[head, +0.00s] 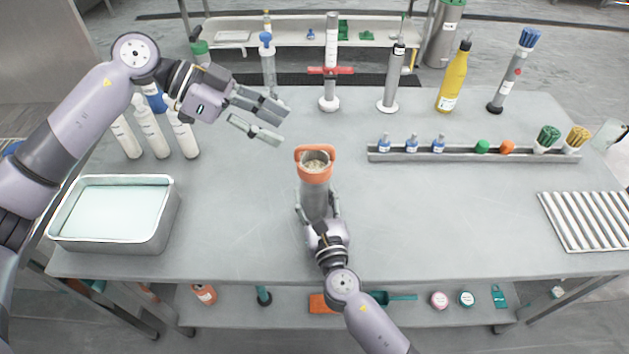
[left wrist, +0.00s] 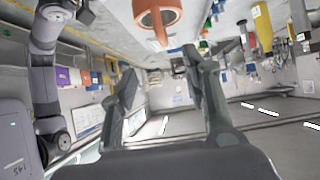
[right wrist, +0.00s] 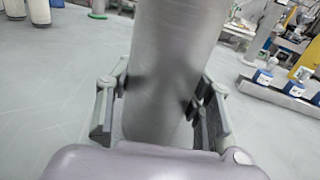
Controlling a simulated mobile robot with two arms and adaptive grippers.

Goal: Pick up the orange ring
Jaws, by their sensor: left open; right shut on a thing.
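The orange ring (head: 314,171) sits around the top of a grey metal cylinder (head: 314,200), with a handle-like loop at its upper edge. The ring also shows at the top of the left wrist view (left wrist: 157,31). My right gripper (head: 317,215) is shut on the grey cylinder below the ring; in the right wrist view its fingers (right wrist: 162,118) press both sides of the cylinder (right wrist: 170,60). My left gripper (head: 270,122) is open and empty, above the table to the upper left of the ring.
A metal tray (head: 165,225) stands at the table's left, near white bottles (head: 150,130). A rail (head: 470,156) with small bottles and brushes lies at the right. A red-handled stand (head: 329,80), grey cylinder and yellow bottle (head: 454,80) stand behind.

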